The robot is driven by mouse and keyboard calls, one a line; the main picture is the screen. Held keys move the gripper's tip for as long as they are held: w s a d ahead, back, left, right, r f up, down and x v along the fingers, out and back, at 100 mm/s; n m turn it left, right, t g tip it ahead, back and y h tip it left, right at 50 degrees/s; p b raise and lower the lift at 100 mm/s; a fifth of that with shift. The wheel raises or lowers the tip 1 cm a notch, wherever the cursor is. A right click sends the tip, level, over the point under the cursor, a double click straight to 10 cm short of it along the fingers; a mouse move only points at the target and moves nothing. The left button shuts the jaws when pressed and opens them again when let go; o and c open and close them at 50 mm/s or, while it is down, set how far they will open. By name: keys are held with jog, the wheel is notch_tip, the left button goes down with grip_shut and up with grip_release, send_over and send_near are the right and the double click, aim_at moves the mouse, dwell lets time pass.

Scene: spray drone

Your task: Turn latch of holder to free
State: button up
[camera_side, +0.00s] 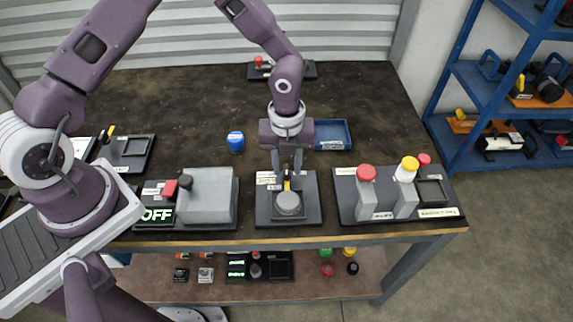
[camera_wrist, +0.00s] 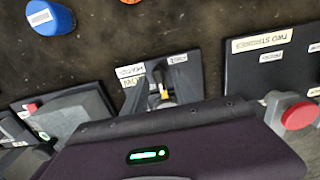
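The holder (camera_side: 313,216) is a dark square plate at the front middle of the bench, with a grey round part (camera_side: 289,204) on it and pale labels at its far edge. Its latch (camera_side: 287,185) shows as a small upright yellow-tipped lever behind the round part. My gripper (camera_side: 286,173) points down over the holder, right at the latch. Its two fingers look apart, one on each side of the lever; I cannot tell whether they touch it. In the wrist view the yellow tip (camera_wrist: 165,93) shows between the fingers, and my gripper body hides most of the holder.
Left of the holder is a station with a grey box (camera_side: 207,195) and a lit OFF sign (camera_side: 157,215). To the right is a panel with red and yellow knobs (camera_side: 408,164). A blue cylinder (camera_side: 235,141) and a blue tray (camera_side: 333,145) stand behind.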

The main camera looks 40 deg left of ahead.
jog(key=shift+f, duration=0.35)
grip_shut()
jog(key=shift+n, duration=0.3)
jog(key=n, duration=0.3)
jog(key=shift+n, duration=0.3)
jog(key=n, duration=0.4)
jog(key=shift+n, duration=0.3)
jog(key=n, duration=0.4)
jog(key=shift+r, duration=0.1)
jog(key=shift+n, duration=2.5)
